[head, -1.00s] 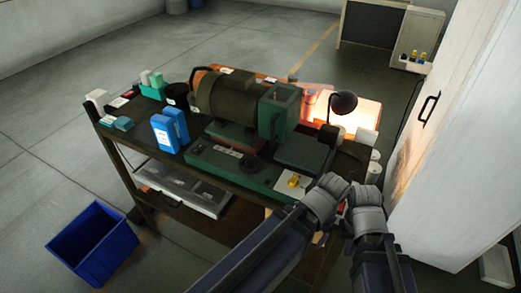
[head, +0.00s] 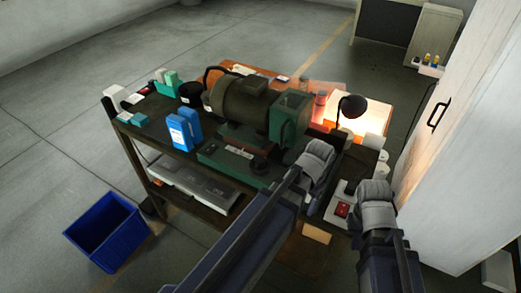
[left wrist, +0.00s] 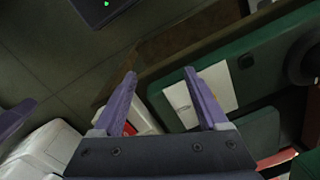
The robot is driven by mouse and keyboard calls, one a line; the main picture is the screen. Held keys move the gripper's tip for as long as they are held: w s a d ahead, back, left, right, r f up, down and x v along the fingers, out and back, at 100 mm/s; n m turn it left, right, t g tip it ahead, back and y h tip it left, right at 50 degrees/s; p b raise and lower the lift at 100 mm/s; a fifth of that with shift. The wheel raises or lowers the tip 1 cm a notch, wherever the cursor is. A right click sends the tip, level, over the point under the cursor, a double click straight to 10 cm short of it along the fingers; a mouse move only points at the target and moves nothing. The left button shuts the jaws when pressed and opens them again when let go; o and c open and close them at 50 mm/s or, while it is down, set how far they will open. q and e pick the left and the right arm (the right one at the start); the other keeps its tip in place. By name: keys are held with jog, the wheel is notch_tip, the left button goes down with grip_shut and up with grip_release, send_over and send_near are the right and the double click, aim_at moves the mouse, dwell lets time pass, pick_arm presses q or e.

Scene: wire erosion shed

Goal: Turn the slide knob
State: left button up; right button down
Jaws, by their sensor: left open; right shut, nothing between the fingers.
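A green-based grinding machine (head: 240,105) stands on a dark bench. A black round knob (head: 258,166) sits on the front of its green base, and I take it for the slide knob. A dark round part (left wrist: 305,60) at the right edge of the left wrist view may be the same knob. My left gripper (left wrist: 162,85) is open and empty, with a pale plate on green metal beyond its fingers. In the head view my left wrist (head: 318,160) is right of the knob, apart from it. My right gripper (head: 372,192) is shut and empty near the bench's right end; its fingertips are mostly hidden.
A box with a red button (head: 342,209) lies between my wrists. Blue boxes (head: 184,130) stand left of the machine. A black lamp (head: 351,105) stands behind right. A blue bin (head: 107,232) is on the floor. A white cabinet (head: 455,140) bounds the right.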

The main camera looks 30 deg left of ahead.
pick_arm(q)
jog(key=w+a+r+m+p, duration=0.1)
jog(key=w+a+r+p, duration=0.35)
jog(key=a, duration=0.25)
jog(key=w+a+r+m+p, duration=0.1)
jog(key=w+a+r+p, duration=0.2)
jog(key=a+r, duration=0.4)
pick_arm(e)
notch_tip(320, 180, up, 10)
pick_arm(q)
jog(key=m, duration=0.2)
send_over(260, 159)
jog(key=d, duration=0.1)
jog(key=shift+s+f+h, duration=0.15)
jog(key=shift+f+h, duration=0.25)
jog(key=shift+f, duration=0.5)
jog(key=shift+a, duration=0.5)
notch_tip(260, 159, down, 8)
jog(key=b, duration=0.8)
jog(key=shift+r, duration=0.1)
pick_arm(e)
notch_tip(260, 159, down, 8)
pick_arm(q)
jog(key=shift+c, duration=0.2)
grip_shut()
